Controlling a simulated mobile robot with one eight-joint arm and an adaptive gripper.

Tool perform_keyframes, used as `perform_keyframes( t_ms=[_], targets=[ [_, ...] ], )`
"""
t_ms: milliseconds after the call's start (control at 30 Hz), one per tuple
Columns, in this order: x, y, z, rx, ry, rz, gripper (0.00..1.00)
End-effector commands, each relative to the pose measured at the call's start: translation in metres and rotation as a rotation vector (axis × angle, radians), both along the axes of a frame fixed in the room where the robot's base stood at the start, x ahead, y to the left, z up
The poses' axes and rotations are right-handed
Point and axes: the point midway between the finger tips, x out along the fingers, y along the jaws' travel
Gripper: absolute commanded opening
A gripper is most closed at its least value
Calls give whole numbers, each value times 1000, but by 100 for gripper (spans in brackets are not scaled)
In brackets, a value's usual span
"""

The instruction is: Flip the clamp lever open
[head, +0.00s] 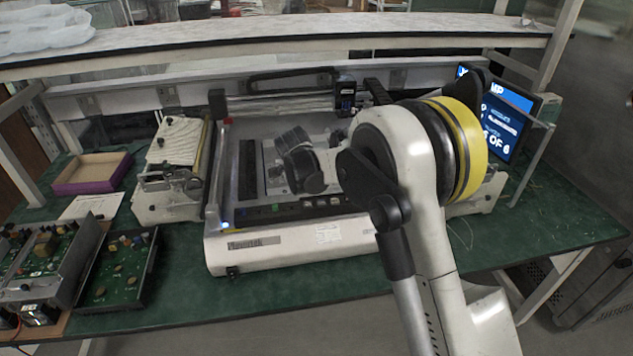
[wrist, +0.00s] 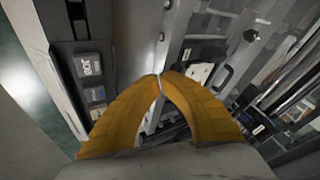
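The machine (head: 290,250) is a long white-framed unit on the green bench, with a dark bed and a front row of buttons. My gripper (wrist: 159,76) shows in the wrist view as two orange fingers whose tips meet, with nothing clearly held between them. The tips are over the machine's metal bed parts, close to a pale vertical bar. A white plate with dark marks (wrist: 197,74) lies just right of the tips. I cannot tell for certain which part is the clamp lever. In the head view my arm hides the fingertips and part of the bed.
Labelled buttons (wrist: 88,66) run left of the fingers. A gantry rail (head: 280,103) crosses behind the bed. A lit screen (head: 497,120) stands at the right. A purple-sided box (head: 92,184) and open circuit units (head: 118,268) are at the left. The bench's front right is clear.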

Motion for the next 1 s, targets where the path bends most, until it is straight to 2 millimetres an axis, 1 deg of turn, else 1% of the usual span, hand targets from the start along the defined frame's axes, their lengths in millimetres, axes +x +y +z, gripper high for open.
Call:
perform_keyframes(
  t_ms=[800,933,1000],
  targets=[
    [3,3,0,0,1,1,0],
    [3,0,1,0,1,1,0],
    [1,-5,3,0,1,1,0]
  ],
)
